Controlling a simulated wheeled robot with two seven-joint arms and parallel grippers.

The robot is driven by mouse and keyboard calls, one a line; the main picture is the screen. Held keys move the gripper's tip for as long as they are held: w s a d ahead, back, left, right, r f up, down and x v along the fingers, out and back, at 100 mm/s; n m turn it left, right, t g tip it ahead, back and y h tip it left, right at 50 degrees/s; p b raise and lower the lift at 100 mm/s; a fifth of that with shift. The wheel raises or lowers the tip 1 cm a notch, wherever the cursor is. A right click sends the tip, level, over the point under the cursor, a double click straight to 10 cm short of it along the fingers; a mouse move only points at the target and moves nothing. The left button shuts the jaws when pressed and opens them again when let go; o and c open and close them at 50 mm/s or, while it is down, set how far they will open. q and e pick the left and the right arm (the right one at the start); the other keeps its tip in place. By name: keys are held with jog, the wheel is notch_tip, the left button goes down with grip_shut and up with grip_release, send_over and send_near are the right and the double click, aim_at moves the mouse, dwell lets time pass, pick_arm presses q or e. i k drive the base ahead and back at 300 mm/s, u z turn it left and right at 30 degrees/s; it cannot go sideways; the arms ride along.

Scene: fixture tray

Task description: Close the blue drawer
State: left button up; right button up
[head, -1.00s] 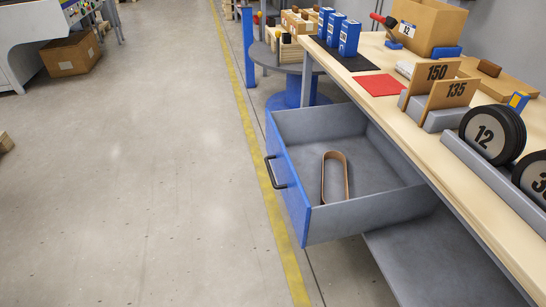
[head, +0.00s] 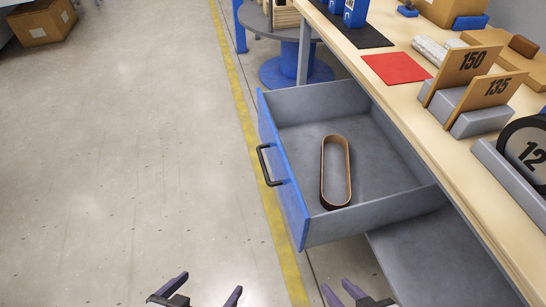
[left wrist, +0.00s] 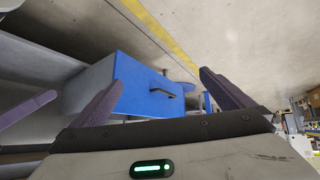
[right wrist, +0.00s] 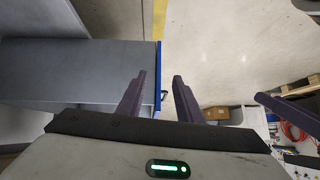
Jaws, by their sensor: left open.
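The blue drawer (head: 285,175) is pulled well out from under the workbench. It has a blue front, grey walls and a black bar handle (head: 270,166). A brown oval band (head: 336,172) stands inside it. My left gripper (head: 207,287) is open and empty in front of the drawer, at the bottom of the head view. My right gripper (head: 338,290) is open and empty, farther right, near the drawer's near side. The left wrist view shows the blue front (left wrist: 150,88) and handle beyond the fingers. The right wrist view shows the drawer front's edge (right wrist: 158,75). Neither gripper touches the drawer.
The workbench top (head: 420,105) holds a red mat (head: 396,69), numbered wooden plates (head: 470,75) and a dark disc marked 12 (head: 527,150). A grey lower shelf (head: 430,255) lies below the drawer.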

aim_at(390, 185)
jog(key=k, duration=0.5)
jog(key=u, duration=0.4)
jog(key=i, duration=0.7)
jog(key=z, duration=1.2)
jog(key=i, duration=0.45)
jog(key=u, duration=0.05)
